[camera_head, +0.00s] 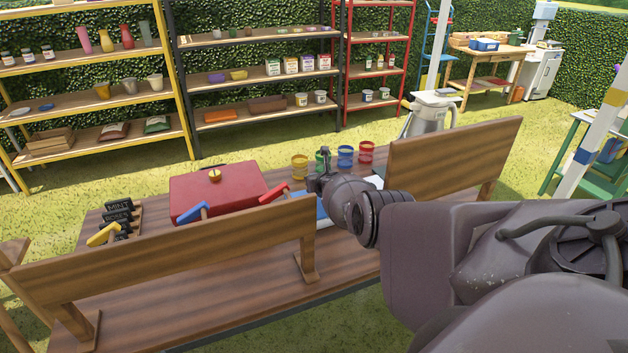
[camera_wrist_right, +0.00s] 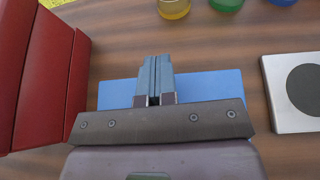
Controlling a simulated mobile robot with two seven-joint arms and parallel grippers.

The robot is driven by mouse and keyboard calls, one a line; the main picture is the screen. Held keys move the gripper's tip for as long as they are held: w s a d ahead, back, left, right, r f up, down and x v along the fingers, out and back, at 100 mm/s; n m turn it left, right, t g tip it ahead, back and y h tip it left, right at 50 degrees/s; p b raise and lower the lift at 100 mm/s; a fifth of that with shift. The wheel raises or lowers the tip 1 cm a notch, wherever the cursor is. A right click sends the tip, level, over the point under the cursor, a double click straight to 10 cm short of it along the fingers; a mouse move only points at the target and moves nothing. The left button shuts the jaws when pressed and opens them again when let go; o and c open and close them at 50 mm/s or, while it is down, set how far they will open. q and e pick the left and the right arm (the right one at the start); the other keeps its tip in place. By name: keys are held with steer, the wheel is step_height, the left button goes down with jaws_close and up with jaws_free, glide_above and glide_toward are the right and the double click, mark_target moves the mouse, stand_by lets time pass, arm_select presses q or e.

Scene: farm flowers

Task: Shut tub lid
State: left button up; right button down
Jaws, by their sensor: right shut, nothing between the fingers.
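The red tub (camera_head: 215,190) stands on the wooden table. The tub's side also shows at the left of the right wrist view (camera_wrist_right: 45,80). My right gripper (camera_head: 320,184) is to the right of the tub, apart from it. In the wrist view its fingers (camera_wrist_right: 155,72) are together and empty, above a flat blue item (camera_wrist_right: 215,90). My left gripper is not in view.
Wooden boards (camera_head: 170,260) (camera_head: 455,160) stand along the near side of the table. Tools with blue, red and yellow handles lie around the tub. Several coloured cups (camera_head: 345,156) stand behind my right gripper. A pale square plate with a dark disc (camera_wrist_right: 295,90) lies right of the blue item.

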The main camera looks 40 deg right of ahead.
steer(key=shift+s+a+f, duration=0.15)
steer(key=shift+f, duration=0.2)
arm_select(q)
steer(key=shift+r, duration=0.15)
arm_select(e)
steer(key=shift+r, duration=0.1)
